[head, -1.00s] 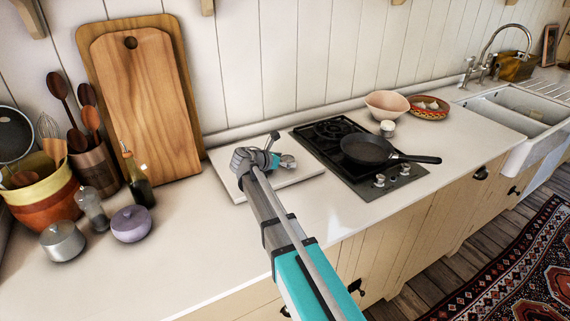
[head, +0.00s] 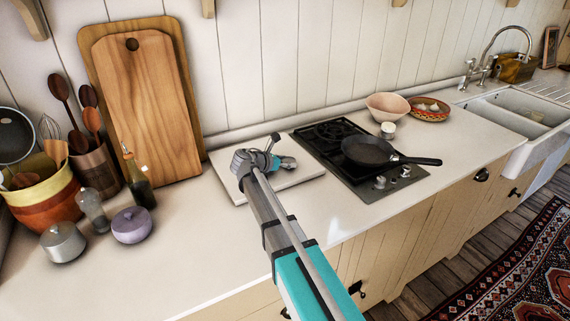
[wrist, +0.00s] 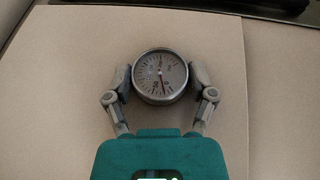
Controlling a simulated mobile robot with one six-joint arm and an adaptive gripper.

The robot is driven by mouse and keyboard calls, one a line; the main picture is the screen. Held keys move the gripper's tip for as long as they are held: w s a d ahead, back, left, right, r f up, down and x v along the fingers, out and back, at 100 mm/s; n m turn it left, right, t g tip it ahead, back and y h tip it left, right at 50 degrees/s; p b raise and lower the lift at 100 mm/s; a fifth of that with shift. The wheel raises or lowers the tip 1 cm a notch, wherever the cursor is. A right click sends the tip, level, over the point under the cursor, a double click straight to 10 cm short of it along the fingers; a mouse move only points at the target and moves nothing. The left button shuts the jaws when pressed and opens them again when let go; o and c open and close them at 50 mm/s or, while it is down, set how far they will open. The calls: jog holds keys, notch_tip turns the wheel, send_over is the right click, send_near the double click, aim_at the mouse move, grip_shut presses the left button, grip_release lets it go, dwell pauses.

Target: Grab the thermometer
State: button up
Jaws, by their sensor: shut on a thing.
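The thermometer (wrist: 160,77) is a round dial with a grey metal rim, a pale face, dark marks and a red needle. In the wrist view it sits between the two grey fingers of my gripper (wrist: 159,76), one on each side of its rim. My gripper is shut on it, with the dial facing the wrist camera. A pale board (wrist: 70,120) lies beneath; I cannot tell whether the thermometer still touches it. In the head view my wrist is over this board on the counter, and the thermometer cannot be made out.
A black hob (head: 330,146) with a frying pan (head: 368,151) is right of the board. Wooden cutting boards (head: 150,100) lean on the wall behind. A glass bottle (head: 139,182) and lidded pots stand left. The counter front (head: 200,255) is clear.

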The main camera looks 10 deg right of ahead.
jog(key=shift+r, duration=0.25)
notch_tip(320, 180, up, 2)
jog(key=p, duration=0.2)
jog(key=shift+r+p, duration=0.1)
jog(key=shift+p, duration=0.2)
jog(key=s+d+r+p, duration=0.9)
jog(key=s+r+p, duration=0.1)
jog(key=shift+s+r, duration=0.15)
jog(key=shift+s, duration=0.2)
dwell(0.4)
